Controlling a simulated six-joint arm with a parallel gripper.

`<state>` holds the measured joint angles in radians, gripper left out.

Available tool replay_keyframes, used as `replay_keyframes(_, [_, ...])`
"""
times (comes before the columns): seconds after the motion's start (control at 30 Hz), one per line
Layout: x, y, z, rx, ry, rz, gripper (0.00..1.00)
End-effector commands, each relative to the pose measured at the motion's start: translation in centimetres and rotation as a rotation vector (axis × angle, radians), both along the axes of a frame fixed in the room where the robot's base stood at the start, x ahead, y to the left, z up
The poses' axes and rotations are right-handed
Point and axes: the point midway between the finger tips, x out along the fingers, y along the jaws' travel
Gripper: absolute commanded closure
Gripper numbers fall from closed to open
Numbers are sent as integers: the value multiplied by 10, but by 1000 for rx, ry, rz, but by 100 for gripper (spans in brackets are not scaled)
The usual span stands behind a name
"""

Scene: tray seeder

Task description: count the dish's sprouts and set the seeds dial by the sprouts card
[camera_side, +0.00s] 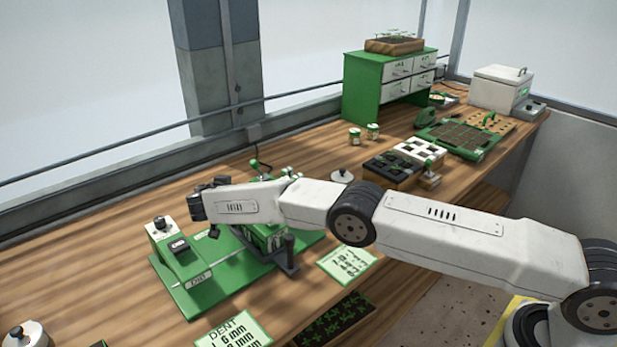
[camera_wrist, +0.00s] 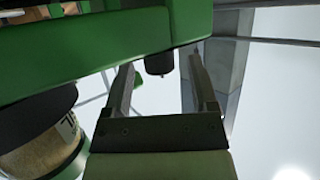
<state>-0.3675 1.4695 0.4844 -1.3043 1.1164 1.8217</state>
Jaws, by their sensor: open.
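The green seeder (camera_side: 215,290) stands on the bench with a pale box (camera_side: 165,236) at its left end, topped by a black knob (camera_side: 160,222). I cannot tell which knob is the seeds dial. A card with number ranges (camera_side: 347,264) lies right of the seeder; its heading is unclear. A dark tray of green sprouts (camera_side: 335,322) sits at the front edge, partly cut off. My gripper (camera_side: 212,206) is above the seeder, near the box. In the wrist view my gripper (camera_wrist: 160,65) is open and empty, with a dark knob-like part (camera_wrist: 158,62) beyond its fingers.
A DENT card (camera_side: 234,330) lies at the front. A lidded pot (camera_side: 25,334) stands at the lower left. Black and white cell trays (camera_side: 395,165), small jars (camera_side: 355,137) and a green drawer cabinet (camera_side: 365,95) stand farther back. A green body (camera_wrist: 100,45) fills the wrist view's top left.

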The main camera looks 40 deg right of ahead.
Motion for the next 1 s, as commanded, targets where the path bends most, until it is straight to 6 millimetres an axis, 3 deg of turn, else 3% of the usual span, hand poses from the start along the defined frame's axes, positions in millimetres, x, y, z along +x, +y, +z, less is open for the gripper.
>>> replay_keyframes(0.67, [7, -8, -4, -1, 0, 1, 26])
replay_keyframes(0.9, [7, -8, -4, -1, 0, 0, 99])
replay_keyframes(1.0, [7, -8, -4, -1, 0, 0, 100])
